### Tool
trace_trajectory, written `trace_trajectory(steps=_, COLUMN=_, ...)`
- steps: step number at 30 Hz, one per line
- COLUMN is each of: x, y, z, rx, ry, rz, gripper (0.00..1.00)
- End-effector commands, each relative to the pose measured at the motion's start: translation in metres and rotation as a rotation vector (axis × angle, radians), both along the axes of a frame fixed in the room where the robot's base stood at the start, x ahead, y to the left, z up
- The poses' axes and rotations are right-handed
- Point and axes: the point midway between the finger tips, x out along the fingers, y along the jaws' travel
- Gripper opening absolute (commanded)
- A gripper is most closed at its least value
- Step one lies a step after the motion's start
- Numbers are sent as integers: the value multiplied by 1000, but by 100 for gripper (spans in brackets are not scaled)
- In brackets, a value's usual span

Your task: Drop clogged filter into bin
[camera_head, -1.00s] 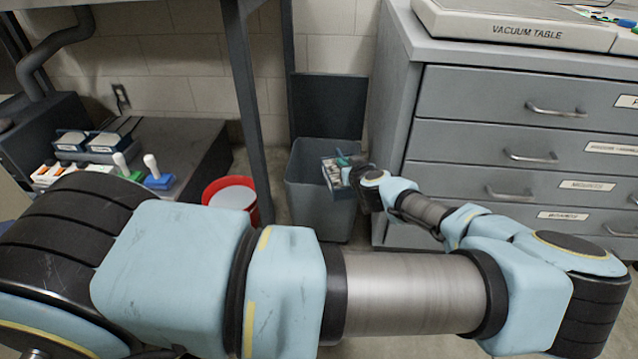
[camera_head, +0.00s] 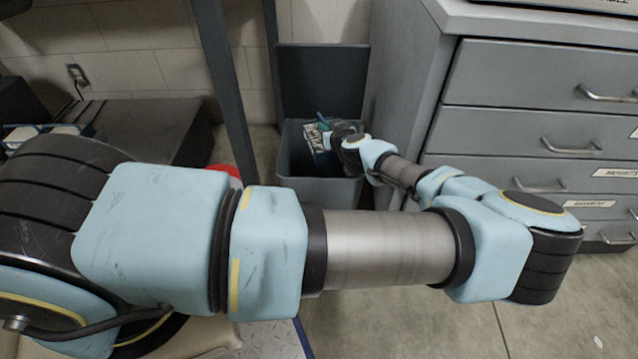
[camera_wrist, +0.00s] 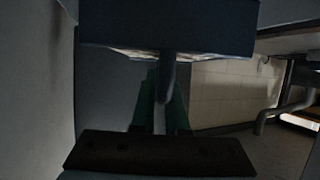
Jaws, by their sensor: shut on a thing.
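The clogged filter (camera_head: 314,138), a small block with a blue frame and a pale, greyish face, is tilted over the bin's mouth. The grey bin (camera_head: 308,190) stands on the floor with its dark lid (camera_head: 322,82) raised behind it. My gripper (camera_head: 332,137) is shut on the filter, above or just within the opening; the exact depth is hard to tell. In the wrist view, the filter's dark blue side (camera_wrist: 165,25) fills the top centre.
A grey drawer cabinet (camera_head: 540,110) stands close to the bin's right. A dark table leg (camera_head: 228,90) and a partly hidden red bucket (camera_head: 226,170) are to its left. A low dark bench (camera_head: 150,120) is farther left. Open floor (camera_head: 420,320) lies in front.

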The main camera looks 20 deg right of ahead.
Motion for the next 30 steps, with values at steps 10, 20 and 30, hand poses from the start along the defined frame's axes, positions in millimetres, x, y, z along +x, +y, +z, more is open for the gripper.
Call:
trace_trajectory(steps=10, x=0, y=0, z=-22, rx=0, ry=0, rz=0, gripper=0)
trace_trajectory(steps=20, x=0, y=0, z=-22, rx=-1, ry=0, rz=0, gripper=21)
trace_trajectory(steps=30, x=0, y=0, z=-22, rx=0, ry=0, rz=0, gripper=47)
